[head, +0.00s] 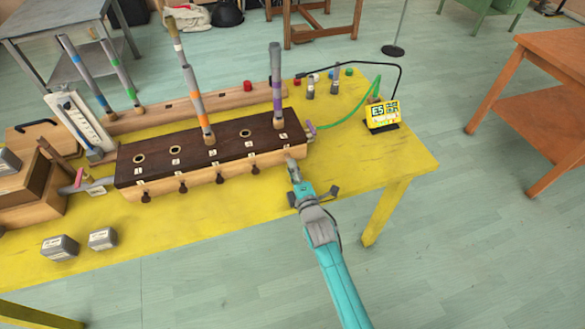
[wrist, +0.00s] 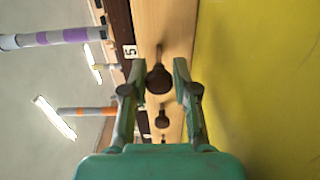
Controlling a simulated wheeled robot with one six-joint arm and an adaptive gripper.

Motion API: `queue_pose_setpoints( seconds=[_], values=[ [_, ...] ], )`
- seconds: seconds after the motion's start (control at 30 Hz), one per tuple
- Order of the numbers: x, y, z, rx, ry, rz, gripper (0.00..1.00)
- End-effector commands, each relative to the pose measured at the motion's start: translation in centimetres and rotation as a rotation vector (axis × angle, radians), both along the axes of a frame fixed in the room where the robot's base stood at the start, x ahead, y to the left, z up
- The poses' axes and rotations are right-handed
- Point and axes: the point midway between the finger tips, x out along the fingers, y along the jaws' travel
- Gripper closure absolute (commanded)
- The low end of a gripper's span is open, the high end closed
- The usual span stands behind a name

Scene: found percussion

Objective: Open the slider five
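The long wooden box with a dark top (head: 215,150) lies on the yellow table. A row of dark slider knobs runs along its front face. In the wrist view, the label 5 (wrist: 130,51) sits on the box edge, beside the slider five knob (wrist: 158,78). My gripper (wrist: 160,66) is open, with one finger on each side of this knob; I cannot tell whether either finger touches it. In the head view, my gripper (head: 293,168) is at the box's front right end and hides most of this knob. Other knobs (wrist: 162,117) line up beyond it.
Striped tubes (head: 276,85) rise from the box top. A yellow display (head: 382,114) with a green hose stands at the right of the table (head: 380,165). Grey blocks (head: 60,247) lie at front left. The table in front of the box's right half is clear.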

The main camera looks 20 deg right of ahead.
Motion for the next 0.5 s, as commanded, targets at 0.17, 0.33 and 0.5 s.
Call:
queue_pose_setpoints(
  seconds=[0.17, 0.33, 0.5],
  values=[
    [0.0, 0.0, 0.0, 0.000, 0.000, 0.000, 0.63],
    [-0.1, 0.0, 0.0, 0.000, -0.001, 0.000, 0.63],
    [-1.5, 0.0, -0.1, 0.000, 0.000, 0.000, 0.63]
  ],
)
